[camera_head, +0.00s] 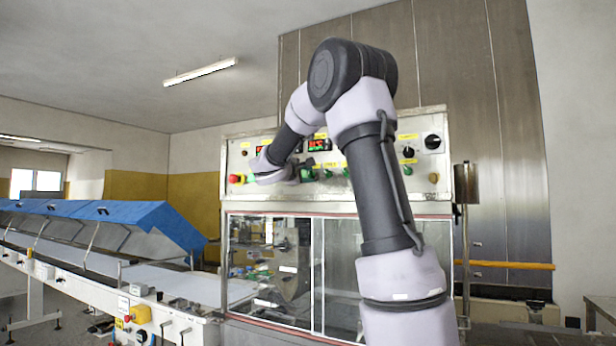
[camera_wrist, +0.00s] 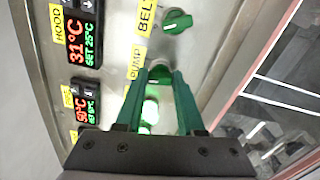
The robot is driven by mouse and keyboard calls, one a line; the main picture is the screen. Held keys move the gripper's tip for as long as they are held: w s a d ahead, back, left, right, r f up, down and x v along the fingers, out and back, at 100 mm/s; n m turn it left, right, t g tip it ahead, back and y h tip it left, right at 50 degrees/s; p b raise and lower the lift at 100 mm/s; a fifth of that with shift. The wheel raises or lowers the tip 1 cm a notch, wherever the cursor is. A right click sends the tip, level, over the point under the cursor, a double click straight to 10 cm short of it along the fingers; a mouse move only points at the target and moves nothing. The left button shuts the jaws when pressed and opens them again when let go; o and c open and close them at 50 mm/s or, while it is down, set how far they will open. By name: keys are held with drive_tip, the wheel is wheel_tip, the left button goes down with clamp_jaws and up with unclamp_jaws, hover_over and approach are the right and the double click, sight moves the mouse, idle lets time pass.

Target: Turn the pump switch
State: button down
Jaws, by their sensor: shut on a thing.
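The pump switch (camera_wrist: 160,73) is a green knob beside the yellow PUMP label (camera_wrist: 136,62) on the grey control panel (camera_wrist: 215,50). In the wrist view, my gripper (camera_wrist: 161,82) has its two green fingers on either side of this knob and is shut on it. The fingers and a bright green glow between them hide much of the knob, so its turn angle is hard to read. In the head view, my arm reaches to the panel (camera_head: 236,160), and the fingertips are too small to make out clearly.
The green BELT knob (camera_wrist: 178,22) is close by on the panel. Red and green temperature displays (camera_wrist: 82,45) are to the left. A red emergency button (camera_head: 236,179) is at the panel's left end. Glass doors (camera_head: 340,270) are below, with a conveyor (camera_head: 150,275) at left.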

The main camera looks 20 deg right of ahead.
drive_tip(key=shift+n, duration=1.9)
drive_tip(key=shift+f, duration=0.1)
drive_tip(key=c, duration=0.5)
unclamp_jaws()
drive_tip(key=shift+a, duration=0.15)
drive_tip(key=v, duration=1)
drive_tip(key=shift+s+a, duration=0.2)
drive_tip(key=shift+s, duration=0.05)
